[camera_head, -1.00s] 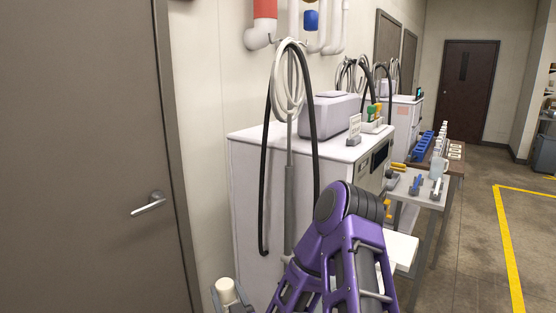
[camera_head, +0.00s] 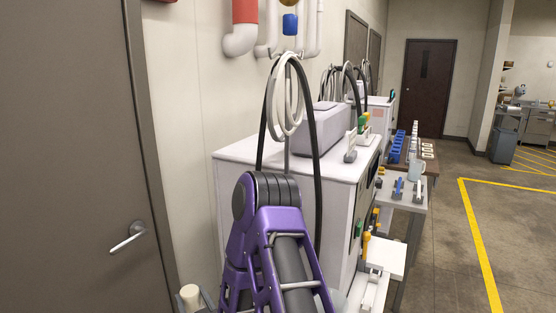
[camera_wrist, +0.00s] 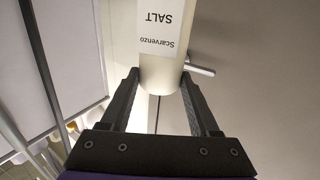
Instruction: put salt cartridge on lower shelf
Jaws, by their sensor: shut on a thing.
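The salt cartridge (camera_wrist: 158,75) is a white cylinder with a label reading "Scarvenzo SALT". In the wrist view the label appears upside down. My gripper (camera_wrist: 160,80) is shut on the cartridge, with a dark finger at each side. In the head view the cartridge's cream-white end (camera_head: 190,294) shows low at the left, between grey gripper parts and beside my purple arm. The lower shelf cannot be told for sure; a small white shelf (camera_head: 386,256) juts out low from the near machine's right side.
A white dialysis machine (camera_head: 335,200) with looped hoses stands behind my arm. A grey side table (camera_head: 413,196) holds small blue and white items and a jug. A door with a lever handle (camera_head: 127,237) is at left. Open floor (camera_head: 440,255) lies at right.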

